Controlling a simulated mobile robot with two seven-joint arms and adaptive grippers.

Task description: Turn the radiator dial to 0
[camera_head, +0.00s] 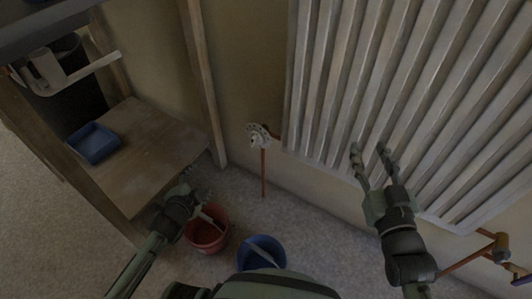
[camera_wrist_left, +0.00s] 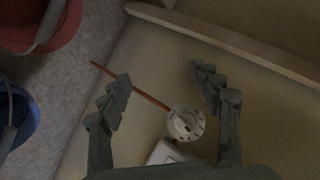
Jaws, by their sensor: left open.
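The white radiator dial (camera_head: 258,135) sits on a valve at the lower left corner of the radiator (camera_head: 385,75), above a copper pipe (camera_head: 263,172). The dial (camera_wrist_left: 186,124) also shows in the left wrist view, between my left fingers in the picture, with dark marks around its rim; I cannot read its setting. My left gripper (camera_head: 189,184) is open and empty, left of the dial and apart from it. It also shows in the left wrist view (camera_wrist_left: 162,80). My right gripper (camera_head: 370,152) is open and empty in front of the radiator, right of the dial.
A red bucket (camera_head: 207,243) and a blue bucket (camera_head: 262,268) stand on the floor below the dial. A wooden shelf (camera_head: 150,150) with a blue tray (camera_head: 93,156) stands at left. A wooden post (camera_head: 204,75) runs up the wall. More pipework (camera_head: 488,250) is at lower right.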

